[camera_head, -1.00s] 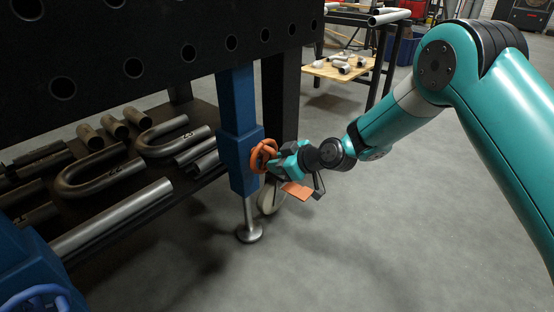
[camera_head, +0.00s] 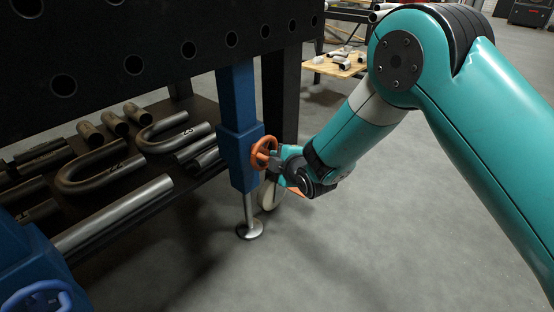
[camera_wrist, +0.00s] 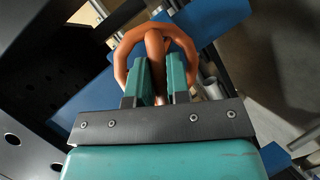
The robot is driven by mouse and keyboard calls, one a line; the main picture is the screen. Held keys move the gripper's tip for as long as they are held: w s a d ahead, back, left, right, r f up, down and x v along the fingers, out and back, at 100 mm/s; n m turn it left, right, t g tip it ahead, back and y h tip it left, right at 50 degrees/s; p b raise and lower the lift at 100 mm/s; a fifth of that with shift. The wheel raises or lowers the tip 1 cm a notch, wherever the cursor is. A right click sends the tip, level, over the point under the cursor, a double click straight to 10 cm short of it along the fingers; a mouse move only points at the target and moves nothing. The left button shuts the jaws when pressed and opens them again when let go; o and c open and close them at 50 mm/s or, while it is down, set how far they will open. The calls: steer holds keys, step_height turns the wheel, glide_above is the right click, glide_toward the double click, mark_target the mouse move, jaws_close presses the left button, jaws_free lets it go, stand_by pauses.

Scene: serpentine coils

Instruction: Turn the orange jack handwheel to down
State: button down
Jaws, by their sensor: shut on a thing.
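The orange jack handwheel (camera_head: 262,148) sits on the side of the blue jack leg (camera_head: 238,130) under the black table. In the wrist view the wheel's rim (camera_wrist: 122,58) arches above my fingers. My gripper (camera_head: 275,158) is at the wheel. In the wrist view my gripper (camera_wrist: 160,82) has its teal fingers on both sides of an orange bar of the handwheel, shut on it. The lower part of the wheel is hidden behind the fingers and the gripper body. The metal jack foot (camera_head: 250,230) stands on the floor.
A blue handwheel (camera_head: 38,298) is at the lower left on another blue leg. The black table (camera_head: 150,50) overhangs a shelf of bent and straight pipes (camera_head: 100,170). A wooden shelf (camera_head: 335,66) with pipe fittings stands behind.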

steer(key=shift+n+t+b, duration=0.45)
steer(key=shift+n+t, duration=0.45)
steer(key=shift+n, duration=0.3)
steer(key=shift+w+d+n+t+h, duration=0.1)
steer(key=shift+n+t+h, duration=0.2)
steer(key=shift+t, duration=0.1)
steer(key=shift+r, duration=0.1)
steer(key=c, duration=1.1)
jaws_free()
steer(key=b+v, duration=0.7)
steer(key=v, duration=1)
